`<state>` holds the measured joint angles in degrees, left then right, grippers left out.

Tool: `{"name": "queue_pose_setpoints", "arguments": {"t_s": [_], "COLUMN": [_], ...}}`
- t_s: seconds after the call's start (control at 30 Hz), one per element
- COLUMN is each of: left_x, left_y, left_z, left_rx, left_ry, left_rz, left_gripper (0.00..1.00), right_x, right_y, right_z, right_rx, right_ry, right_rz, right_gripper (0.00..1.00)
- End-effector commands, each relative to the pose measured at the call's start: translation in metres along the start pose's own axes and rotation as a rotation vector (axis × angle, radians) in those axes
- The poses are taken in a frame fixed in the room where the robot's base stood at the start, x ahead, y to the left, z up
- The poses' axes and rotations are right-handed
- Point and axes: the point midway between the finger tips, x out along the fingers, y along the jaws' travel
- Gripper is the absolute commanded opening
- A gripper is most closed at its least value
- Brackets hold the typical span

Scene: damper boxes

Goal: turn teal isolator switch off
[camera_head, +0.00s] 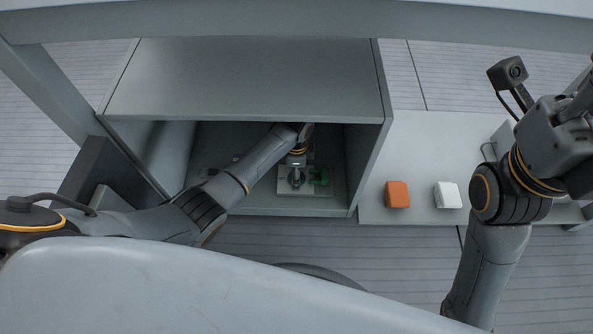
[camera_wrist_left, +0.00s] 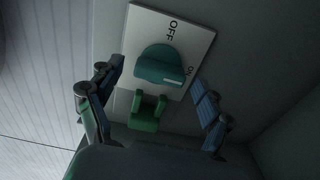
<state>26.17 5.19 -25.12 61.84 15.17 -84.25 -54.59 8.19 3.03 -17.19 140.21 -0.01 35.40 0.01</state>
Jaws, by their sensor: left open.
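The teal isolator switch (camera_wrist_left: 160,66) is a round knob with a raised bar on a white plate (camera_wrist_left: 194,34) in the left wrist view. The plate is marked OFF and ON, and a pale mark on the bar lies towards ON. A green clip-like part (camera_wrist_left: 147,112) sits beside the knob. My left gripper (camera_wrist_left: 155,100) is open, its fingers apart on either side of the green part and the knob's near side. In the head view my left gripper (camera_head: 297,178) is inside the grey cabinet, over the plate (camera_head: 312,193), and hides most of the knob.
The grey cabinet (camera_head: 245,78) has walls and a top close around my left arm. An orange box (camera_head: 397,194) and a white box (camera_head: 447,195) stand on the pale surface to its right. My right arm is at the right edge, its fingers out of frame.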

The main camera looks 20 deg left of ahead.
Motion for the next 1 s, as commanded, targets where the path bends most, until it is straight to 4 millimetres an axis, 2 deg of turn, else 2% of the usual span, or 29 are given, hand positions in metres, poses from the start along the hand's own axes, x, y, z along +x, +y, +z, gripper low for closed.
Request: {"name": "queue_pose_setpoints", "arguments": {"t_s": [0.03,0.27,0.6,0.7,1.0], "left_x": [0.0,0.0,-0.003,-0.004,-0.005], "left_y": [0.0,0.0,0.0,0.0,0.0], "left_z": [0.0,0.0,0.0,-0.001,0.0], "left_rx": [0.0,0.0,-0.036,-0.079,-0.309], "left_ry": [0.0,0.0,0.0,0.0,-0.001], "left_rz": [0.0,0.0,0.001,0.001,0.002], "left_gripper": [0.73,0.26,0.25,0.25,0.25], "right_x": [0.0,0.0,0.006,-0.005,-0.018], "right_y": [0.0,0.0,0.001,0.002,0.005], "right_z": [0.0,0.0,-0.001,0.005,0.006], "right_rx": [0.0,0.0,0.001,0.005,0.018], "right_ry": [0.0,0.0,0.003,-0.045,-0.135], "right_rz": [0.0,0.0,0.003,0.016,0.052], "right_gripper": [0.4,0.4,0.4,0.4,0.4]}}
